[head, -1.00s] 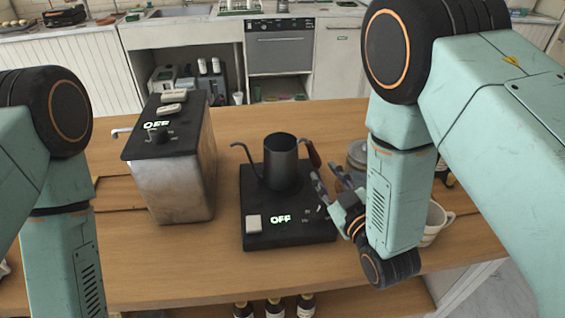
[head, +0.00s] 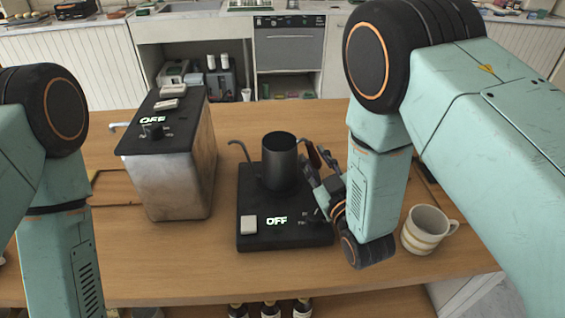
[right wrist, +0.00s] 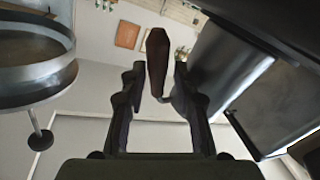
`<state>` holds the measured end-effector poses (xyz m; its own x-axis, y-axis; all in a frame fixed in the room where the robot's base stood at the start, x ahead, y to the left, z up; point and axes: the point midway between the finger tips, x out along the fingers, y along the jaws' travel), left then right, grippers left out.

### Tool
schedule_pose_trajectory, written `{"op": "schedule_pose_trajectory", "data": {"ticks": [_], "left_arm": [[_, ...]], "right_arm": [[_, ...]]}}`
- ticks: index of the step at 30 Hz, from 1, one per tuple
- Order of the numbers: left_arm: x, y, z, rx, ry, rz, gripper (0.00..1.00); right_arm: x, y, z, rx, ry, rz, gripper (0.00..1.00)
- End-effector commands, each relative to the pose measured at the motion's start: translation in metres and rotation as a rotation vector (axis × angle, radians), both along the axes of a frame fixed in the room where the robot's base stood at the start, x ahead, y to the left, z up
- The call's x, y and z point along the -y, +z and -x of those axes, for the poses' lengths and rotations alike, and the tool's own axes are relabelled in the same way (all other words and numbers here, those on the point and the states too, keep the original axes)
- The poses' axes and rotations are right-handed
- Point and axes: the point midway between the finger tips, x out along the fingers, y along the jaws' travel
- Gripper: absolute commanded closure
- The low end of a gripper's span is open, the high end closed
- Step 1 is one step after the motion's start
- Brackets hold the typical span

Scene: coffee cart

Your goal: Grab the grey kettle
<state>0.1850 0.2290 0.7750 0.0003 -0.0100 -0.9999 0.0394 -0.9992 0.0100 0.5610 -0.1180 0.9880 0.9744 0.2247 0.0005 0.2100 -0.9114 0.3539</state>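The grey kettle (head: 280,163) stands upright on the black hot plate (head: 256,232), its thin spout pointing left and its brown handle (head: 313,153) on the right. My right gripper (head: 316,166) is at the handle side of the kettle. In the right wrist view, the brown handle (right wrist: 157,62) stands between the two open fingers (right wrist: 157,85), with gaps on both sides. The kettle's dark body (right wrist: 215,65) fills the right part of that view. My left arm is at the left edge of the head view; its gripper is out of frame.
A metal box machine (head: 175,175) with a black top stands left of the hot plate. A striped mug (head: 426,229) stands right of my right forearm. A round metal vessel (right wrist: 35,55) is close on the left in the right wrist view. The front of the wooden counter (head: 200,270) is clear.

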Motion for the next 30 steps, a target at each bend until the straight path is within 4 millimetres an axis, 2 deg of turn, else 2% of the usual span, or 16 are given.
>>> {"op": "schedule_pose_trajectory", "data": {"ticks": [5,13,24,30], "left_arm": [[0.000,0.001,0.000,0.000,0.000,0.000,1.00],[0.000,0.001,0.000,0.000,0.000,0.000,1.00],[0.000,0.001,0.000,0.000,0.000,0.000,1.00],[0.000,0.001,0.000,0.000,0.000,0.000,1.00]], "right_arm": [[-0.003,0.000,-0.020,0.001,0.000,0.000,0.69],[-0.003,-0.001,-0.023,-0.002,0.002,0.000,0.69],[-0.003,-0.001,-0.023,-0.002,0.002,0.000,1.00],[-0.003,-0.001,-0.023,-0.003,0.002,0.001,1.00]]}}
